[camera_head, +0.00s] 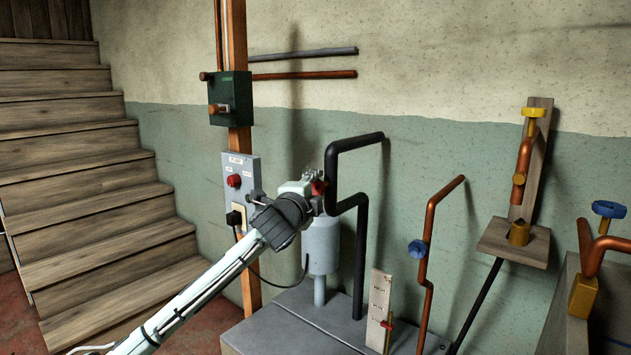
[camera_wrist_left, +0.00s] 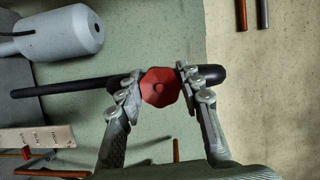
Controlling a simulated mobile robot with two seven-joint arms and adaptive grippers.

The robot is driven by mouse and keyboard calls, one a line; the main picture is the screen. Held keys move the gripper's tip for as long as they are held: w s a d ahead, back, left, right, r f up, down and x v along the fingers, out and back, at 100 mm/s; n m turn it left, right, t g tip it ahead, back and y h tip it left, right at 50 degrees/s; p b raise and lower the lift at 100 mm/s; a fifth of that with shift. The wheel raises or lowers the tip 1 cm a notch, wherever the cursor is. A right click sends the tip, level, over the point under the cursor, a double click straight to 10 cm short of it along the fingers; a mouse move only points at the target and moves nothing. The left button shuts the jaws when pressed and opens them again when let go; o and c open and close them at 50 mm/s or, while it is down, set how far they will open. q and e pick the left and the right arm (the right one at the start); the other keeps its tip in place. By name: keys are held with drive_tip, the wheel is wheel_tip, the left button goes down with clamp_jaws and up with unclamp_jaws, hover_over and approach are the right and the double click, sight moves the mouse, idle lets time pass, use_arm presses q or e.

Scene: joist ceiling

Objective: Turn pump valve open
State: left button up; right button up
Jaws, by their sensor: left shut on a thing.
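The pump valve has a red, many-sided handwheel (camera_wrist_left: 160,87), seen face-on in the left wrist view. The grey pump body (camera_head: 321,245) stands just below. My right gripper is out of view.
A grey switch box (camera_head: 242,172) with a red knob and a green box (camera_head: 231,98) are on the wooden post. A copper pipe with a blue valve (camera_head: 417,249) and a labelled board (camera_head: 379,305) stand to the right. Wooden stairs (camera_head: 90,180) are at the left.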

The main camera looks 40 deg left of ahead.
use_arm(q)
drive_tip(key=shift+n, duration=0.6)
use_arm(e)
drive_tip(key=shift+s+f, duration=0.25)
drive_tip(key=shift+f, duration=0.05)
use_arm(q)
drive_tip(key=shift+g, duration=0.3)
drive_tip(key=o, duration=1.2)
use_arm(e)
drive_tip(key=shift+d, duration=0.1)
use_arm(q)
drive_tip(key=v, duration=1.2)
drive_tip(key=shift+a, duration=0.1)
